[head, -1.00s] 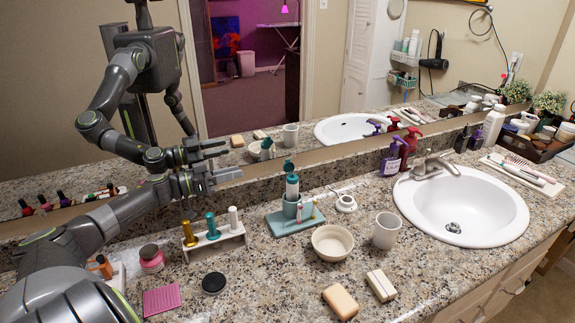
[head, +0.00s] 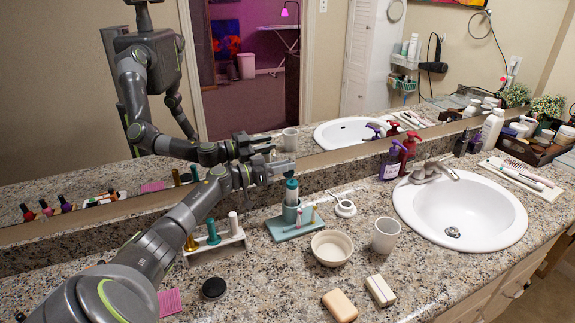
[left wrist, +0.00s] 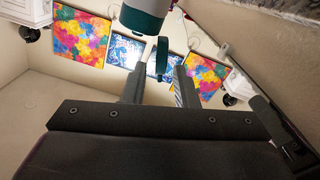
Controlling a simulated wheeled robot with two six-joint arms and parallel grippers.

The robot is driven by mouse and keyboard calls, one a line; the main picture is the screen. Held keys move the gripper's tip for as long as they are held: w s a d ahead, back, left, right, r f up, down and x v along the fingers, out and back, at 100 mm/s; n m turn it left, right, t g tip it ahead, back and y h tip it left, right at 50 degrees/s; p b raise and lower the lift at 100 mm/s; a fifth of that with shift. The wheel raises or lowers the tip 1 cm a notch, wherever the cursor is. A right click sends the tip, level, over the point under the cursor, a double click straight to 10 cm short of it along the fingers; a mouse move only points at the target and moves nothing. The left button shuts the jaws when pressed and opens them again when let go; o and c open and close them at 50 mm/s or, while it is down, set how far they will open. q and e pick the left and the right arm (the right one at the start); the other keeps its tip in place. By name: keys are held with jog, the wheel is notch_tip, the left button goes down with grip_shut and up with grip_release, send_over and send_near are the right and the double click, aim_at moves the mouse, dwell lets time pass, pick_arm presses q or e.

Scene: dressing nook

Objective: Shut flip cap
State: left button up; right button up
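My left gripper (head: 283,169) is at the bottle's top, just left of and above the cap. In the left wrist view its two fingers are apart, with the lid showing between them. The head view hides the lid behind the gripper. My right gripper is not in view.
A rack of coloured tubes (head: 215,247) stands left of the tray, below my left arm. The mirror is close behind the gripper.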

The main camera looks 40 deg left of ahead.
pick_arm(q)
jog(key=shift+w+d, duration=0.3)
jog(key=shift+w, duration=0.2)
grip_shut()
